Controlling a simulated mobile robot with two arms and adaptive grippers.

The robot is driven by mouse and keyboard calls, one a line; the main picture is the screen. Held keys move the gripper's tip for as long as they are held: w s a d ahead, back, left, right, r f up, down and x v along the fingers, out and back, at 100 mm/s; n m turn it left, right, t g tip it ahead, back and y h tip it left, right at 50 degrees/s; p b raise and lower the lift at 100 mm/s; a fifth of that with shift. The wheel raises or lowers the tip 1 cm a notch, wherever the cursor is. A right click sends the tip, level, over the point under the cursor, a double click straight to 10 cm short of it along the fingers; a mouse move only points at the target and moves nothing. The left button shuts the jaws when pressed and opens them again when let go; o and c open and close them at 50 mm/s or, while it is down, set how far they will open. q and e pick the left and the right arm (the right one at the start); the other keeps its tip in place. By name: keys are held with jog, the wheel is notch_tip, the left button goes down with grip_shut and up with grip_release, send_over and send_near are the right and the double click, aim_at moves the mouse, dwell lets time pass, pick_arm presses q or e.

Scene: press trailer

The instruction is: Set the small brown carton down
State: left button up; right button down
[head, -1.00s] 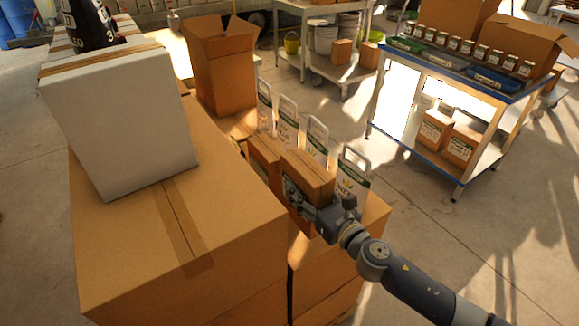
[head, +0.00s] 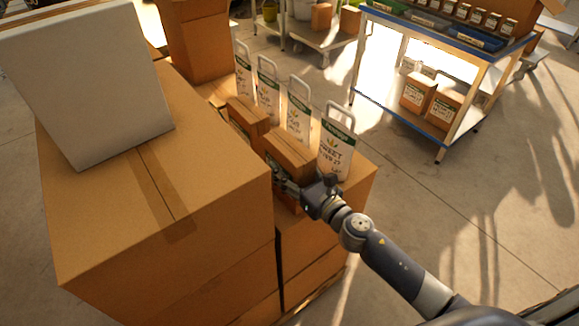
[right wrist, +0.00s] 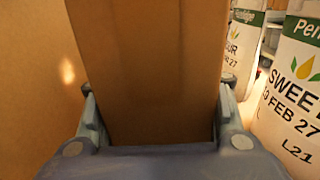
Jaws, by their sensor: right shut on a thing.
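The small brown carton (head: 289,153) is in my right gripper (head: 288,187), low over a lower stack of large cartons (head: 352,185). In the right wrist view the carton (right wrist: 148,70) fills the middle, with a finger of the right gripper (right wrist: 158,100) on each side of it. I cannot tell whether its underside touches the stack top, as the gripper hides that edge. Another small brown carton (head: 247,117) stands just behind it. My left gripper is not in view.
White handled packs (head: 337,145) stand in a row right beside the carton. A taller large carton (head: 150,195) rises at left, bearing a white box (head: 90,80). A blue-edged cart (head: 445,55) stands at back right. Open floor (head: 480,210) lies at right.

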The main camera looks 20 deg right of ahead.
aim_at(306, 185)
jog(key=c, duration=0.6)
grip_release()
jog(key=shift+s, duration=0.1)
jog(key=b+v, duration=0.3)
jog(key=v, duration=0.8)
jog(key=shift+s+d+r+b, duration=0.15)
jog(key=shift+s+b, duration=0.15)
jog(key=shift+s, duration=0.2)
